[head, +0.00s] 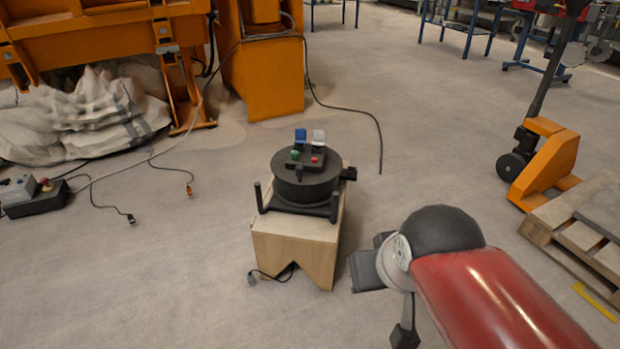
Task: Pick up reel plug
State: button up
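A black cable reel (305,187) sits on a wooden stool (296,249) in the middle of the head view. A short dark cable hangs from the reel at the stool's front left. It ends in a small grey plug (252,279) low beside the stool, near or on the floor. My red arm comes in from the lower right, and its dark end parts are right of the stool, apart from the reel and plug. A dark end piece, seemingly my gripper (404,335), is at the bottom; its fingers cannot be made out.
Other loose cable ends (190,190) lie on the floor at the left, near a control box (36,197). An orange machine (262,75) and white sacks (80,115) stand behind. A pallet (580,225) and orange pallet truck (545,165) are at right. The floor before the stool is clear.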

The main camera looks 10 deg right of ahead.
aim_at(250, 276)
jog(key=u, duration=0.5)
jog(key=i+l+u, duration=0.1)
jog(key=u, duration=0.4)
jog(key=l+u, duration=0.1)
jog(key=u, duration=0.4)
jog(key=i+l+u, duration=0.1)
jog(key=u, duration=0.4)
jog(key=l+u, duration=0.25)
jog(key=u, duration=0.2)
jog(key=l+u, duration=0.2)
jog(key=l, duration=0.35)
jog(key=k+l+u, duration=0.2)
jog(key=l, duration=0.3)
jog(key=l+u, duration=0.2)
jog(key=l, duration=0.35)
